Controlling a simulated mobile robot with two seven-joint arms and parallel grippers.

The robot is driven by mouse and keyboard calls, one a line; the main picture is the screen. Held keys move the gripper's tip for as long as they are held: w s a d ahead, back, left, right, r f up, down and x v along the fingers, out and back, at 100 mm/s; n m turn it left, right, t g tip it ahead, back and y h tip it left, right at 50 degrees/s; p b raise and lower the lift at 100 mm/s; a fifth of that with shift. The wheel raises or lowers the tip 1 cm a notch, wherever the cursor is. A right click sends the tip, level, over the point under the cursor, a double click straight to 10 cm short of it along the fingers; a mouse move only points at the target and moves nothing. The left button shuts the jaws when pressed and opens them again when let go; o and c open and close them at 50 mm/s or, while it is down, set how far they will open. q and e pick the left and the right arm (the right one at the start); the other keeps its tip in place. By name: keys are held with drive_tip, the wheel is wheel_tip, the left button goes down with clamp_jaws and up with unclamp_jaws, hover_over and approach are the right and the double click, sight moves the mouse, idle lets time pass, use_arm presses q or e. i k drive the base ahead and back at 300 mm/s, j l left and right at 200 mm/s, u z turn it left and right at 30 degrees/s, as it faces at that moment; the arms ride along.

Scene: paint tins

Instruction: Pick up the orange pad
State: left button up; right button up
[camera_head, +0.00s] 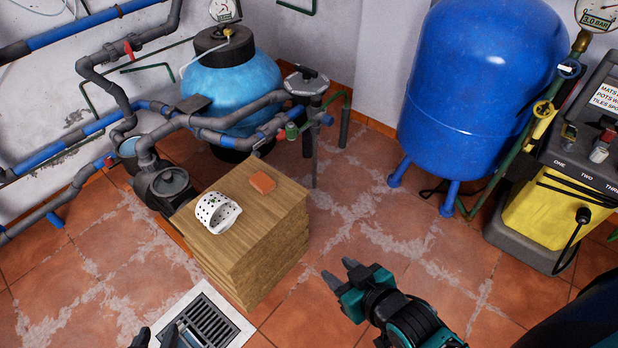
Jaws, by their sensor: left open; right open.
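The orange pad (262,182) is a small flat block lying on the far part of the top of a stacked wooden block (262,215). A white perforated basket (217,212) lies on the same top, to the left of the pad and nearer to me. My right gripper (340,272) is open and empty, to the right of the wooden block and well apart from the pad. My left gripper (157,338) shows only its fingertips at the bottom edge, open, near the floor drain and far from the pad.
Pipes (215,122) and a light blue tank (232,78) stand close behind the wooden block. A large blue tank (480,90) and a yellow machine (555,205) stand at the right. A floor drain (205,318) lies in front.

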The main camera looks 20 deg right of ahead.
sight(260, 180)
drive_tip(key=z, duration=0.3)
drive_tip(key=u, duration=0.4)
drive_tip(key=l+u, duration=0.15)
drive_tip(key=u, duration=0.25)
drive_tip(key=i+l+u, duration=0.1)
drive_tip(key=u, duration=0.7)
drive_tip(key=l+u, duration=0.8)
drive_tip(key=k+l+u, duration=0.15)
drive_tip(key=l, duration=0.15)
drive_tip(key=l+u, duration=0.1)
drive_tip(key=l, duration=0.2)
drive_tip(key=k+l+u, duration=0.15)
drive_tip(key=k+l, duration=0.15)
drive_tip(key=l, duration=0.25)
drive_tip(key=k+l, duration=0.15)
drive_tip(key=l, duration=0.2)
drive_tip(key=k+l, duration=0.15)
drive_tip(key=l, duration=0.25)
drive_tip(key=k+l+u, duration=0.1)
drive_tip(key=l, duration=0.25)
drive_tip(key=k, duration=0.1)
